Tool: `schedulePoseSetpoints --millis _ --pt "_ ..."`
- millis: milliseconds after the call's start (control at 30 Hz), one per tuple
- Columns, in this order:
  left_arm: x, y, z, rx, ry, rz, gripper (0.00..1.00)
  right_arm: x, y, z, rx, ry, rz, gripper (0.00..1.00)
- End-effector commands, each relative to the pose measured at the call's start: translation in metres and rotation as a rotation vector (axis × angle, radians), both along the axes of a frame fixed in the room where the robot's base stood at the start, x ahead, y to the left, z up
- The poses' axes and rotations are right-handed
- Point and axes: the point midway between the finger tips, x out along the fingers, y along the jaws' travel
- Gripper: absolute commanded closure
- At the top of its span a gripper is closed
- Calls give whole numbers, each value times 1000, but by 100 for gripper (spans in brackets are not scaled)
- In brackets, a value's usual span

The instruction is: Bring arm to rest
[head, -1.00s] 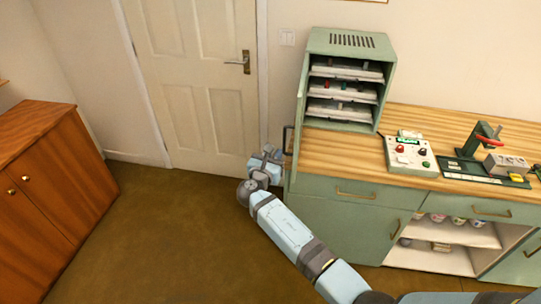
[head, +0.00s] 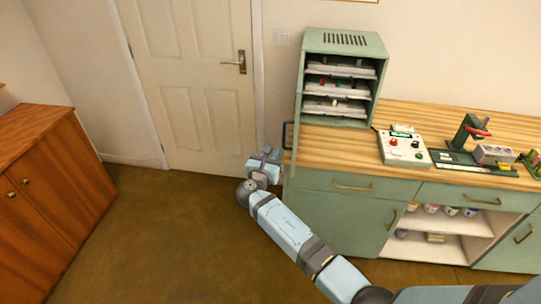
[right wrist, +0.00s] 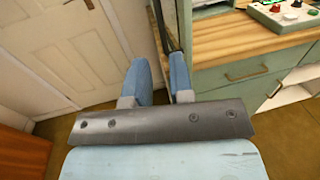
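My right arm reaches in from the lower right of the head view. Its right gripper (head: 265,158) is low in front of the white door, just left of the green counter unit. In the right wrist view its two blue fingers (right wrist: 161,78) stand apart with nothing between them, so it is open and empty. The dark handle (head: 287,135) of the green cabinet's door is just right of the gripper, and I see a gap between them. My left gripper is not in view.
The green cabinet (head: 345,40) stands open on the wooden counter (head: 350,146), with several trays inside. A control box (head: 404,149) and a red-handled press (head: 470,132) stand farther right. A brown cupboard (head: 50,170) is at left. The floor (head: 170,240) between is clear.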

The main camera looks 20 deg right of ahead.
Motion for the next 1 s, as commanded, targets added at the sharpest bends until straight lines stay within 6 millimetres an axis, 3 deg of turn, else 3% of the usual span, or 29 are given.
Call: schedulePoseSetpoints --millis 233,367,533,700,833,1000 --pt "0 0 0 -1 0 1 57 -3 0 -5 20 0 4 78" --pt "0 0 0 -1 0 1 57 -27 -2 -41 199 -11 38 78" --pt "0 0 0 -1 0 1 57 -105 3 -122 758 -77 62 78" --pt "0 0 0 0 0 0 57 -201 17 -174 1404 -190 -39 78" --pt "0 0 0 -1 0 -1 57 -273 29 -186 1881 -306 -205 78" --pt "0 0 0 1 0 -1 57 -348 39 -174 2383 -468 -479 78"
